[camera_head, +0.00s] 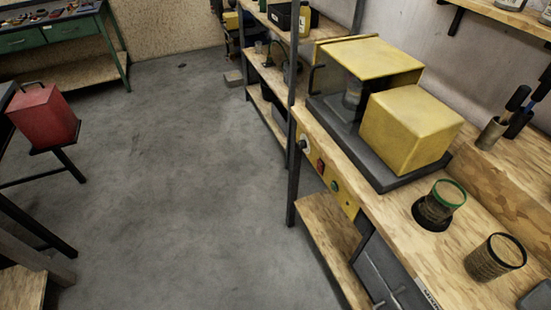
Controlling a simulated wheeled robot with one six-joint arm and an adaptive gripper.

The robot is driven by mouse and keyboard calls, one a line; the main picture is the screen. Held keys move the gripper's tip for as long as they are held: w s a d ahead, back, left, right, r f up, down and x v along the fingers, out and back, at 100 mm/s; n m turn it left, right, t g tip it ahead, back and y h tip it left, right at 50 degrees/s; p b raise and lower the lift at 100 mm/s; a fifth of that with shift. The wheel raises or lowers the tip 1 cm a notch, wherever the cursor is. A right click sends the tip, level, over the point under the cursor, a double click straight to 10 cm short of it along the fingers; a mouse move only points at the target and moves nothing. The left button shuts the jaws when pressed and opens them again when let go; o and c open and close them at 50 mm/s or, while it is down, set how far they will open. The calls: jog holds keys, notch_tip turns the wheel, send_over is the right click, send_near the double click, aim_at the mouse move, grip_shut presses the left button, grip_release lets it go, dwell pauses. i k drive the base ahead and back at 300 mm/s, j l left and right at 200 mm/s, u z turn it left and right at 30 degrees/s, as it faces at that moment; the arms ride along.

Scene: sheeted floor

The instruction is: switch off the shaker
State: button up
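A yellow machine (408,130), which looks like the shaker, stands on the right workbench. It has a boxy yellow housing at the front, a yellow top plate (370,58) behind, and a dark flat base (385,176). A narrow yellow control panel (347,203) runs along the bench's front edge below it. The panel carries a pale round knob (304,143), a red button (320,166) and a green button (335,186). Whether the machine is running cannot be told from this single frame. My gripper is not in view.
A green-rimmed jar (440,202) and another round container (494,258) stand on the workbench (400,213). Shelving (270,75) stands behind it. A red box (43,116) sits at left, and a green bench (60,40) stands far left. The grey floor (185,180) between is clear.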

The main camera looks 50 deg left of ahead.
aim_at(319, 168)
jog(key=u, duration=1.1)
